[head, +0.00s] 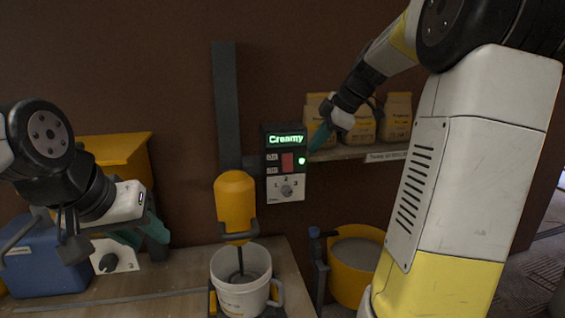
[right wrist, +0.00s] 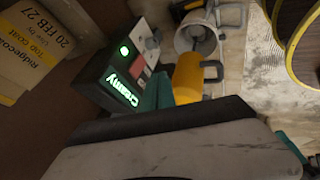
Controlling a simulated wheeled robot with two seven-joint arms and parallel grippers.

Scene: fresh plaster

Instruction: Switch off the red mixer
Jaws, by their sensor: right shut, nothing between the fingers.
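The mixer (head: 236,203) in view has a yellow body on a dark post, and its rod reaches into a white bucket (head: 228,299); no red-bodied mixer shows. Its dark control box (head: 270,183) has a lit green "Creamy" display (head: 286,140), a red switch (head: 287,162), a lit green lamp (head: 302,161) and a dial (head: 286,190). The switch's tilt is unclear. My right gripper (head: 319,137) is shut and empty, just right of the box; its teal finger shows beside the box in the right wrist view (right wrist: 158,93). My left gripper (head: 143,233) is at left, its opening unclear.
Paper bags (head: 397,118) stand on a shelf (head: 350,153) right of the box. A yellow tub (head: 355,270) sits at lower right.

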